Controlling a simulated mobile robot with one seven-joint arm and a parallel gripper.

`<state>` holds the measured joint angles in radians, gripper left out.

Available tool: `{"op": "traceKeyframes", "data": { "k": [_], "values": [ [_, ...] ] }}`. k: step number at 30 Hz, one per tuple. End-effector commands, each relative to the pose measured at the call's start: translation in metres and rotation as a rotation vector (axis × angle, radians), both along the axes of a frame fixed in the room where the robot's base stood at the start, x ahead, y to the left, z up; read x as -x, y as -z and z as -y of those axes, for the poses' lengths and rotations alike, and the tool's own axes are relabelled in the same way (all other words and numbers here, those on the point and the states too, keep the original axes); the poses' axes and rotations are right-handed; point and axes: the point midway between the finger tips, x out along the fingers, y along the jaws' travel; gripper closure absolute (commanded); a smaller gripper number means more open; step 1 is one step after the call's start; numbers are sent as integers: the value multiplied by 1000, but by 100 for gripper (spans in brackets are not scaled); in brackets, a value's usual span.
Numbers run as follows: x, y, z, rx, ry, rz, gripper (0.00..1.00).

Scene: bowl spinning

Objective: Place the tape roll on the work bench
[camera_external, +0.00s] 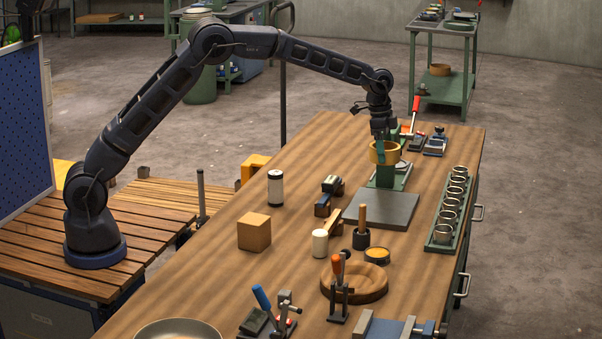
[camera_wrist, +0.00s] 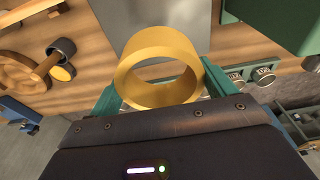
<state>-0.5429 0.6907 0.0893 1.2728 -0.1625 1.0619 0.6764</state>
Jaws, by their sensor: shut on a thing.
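The tape roll (camera_external: 384,153) is a yellow-tan ring. My gripper (camera_external: 382,146) is shut on it, over the far part of the wooden work bench (camera_external: 240,195). In the wrist view the tape roll (camera_wrist: 130,78) sits between the two green fingers of my gripper (camera_wrist: 160,82), its round opening facing the camera. In the external view it overlaps a green stand (camera_external: 386,178); the gap beneath the roll cannot be judged.
A grey plate (camera_external: 381,210) lies just nearer than the stand. A green rack of metal cups (camera_external: 441,234) runs along the right edge. A wooden cube (camera_external: 254,231), a white-and-black cylinder (camera_external: 275,188) and several tools stand nearer. Bare wood lies at the left.

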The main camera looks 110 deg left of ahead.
Motion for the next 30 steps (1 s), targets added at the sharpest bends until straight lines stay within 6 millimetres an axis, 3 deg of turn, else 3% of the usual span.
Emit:
{"op": "traceKeyframes", "data": {
  "k": [6,12,22,30],
  "values": [
    [0,50,1,2,1,-3,41],
    [0,87,1,1,1,-1,41],
    [0,109,1,0,2,0,41],
    [0,143,1,1,3,-1,41]
  ]
}}
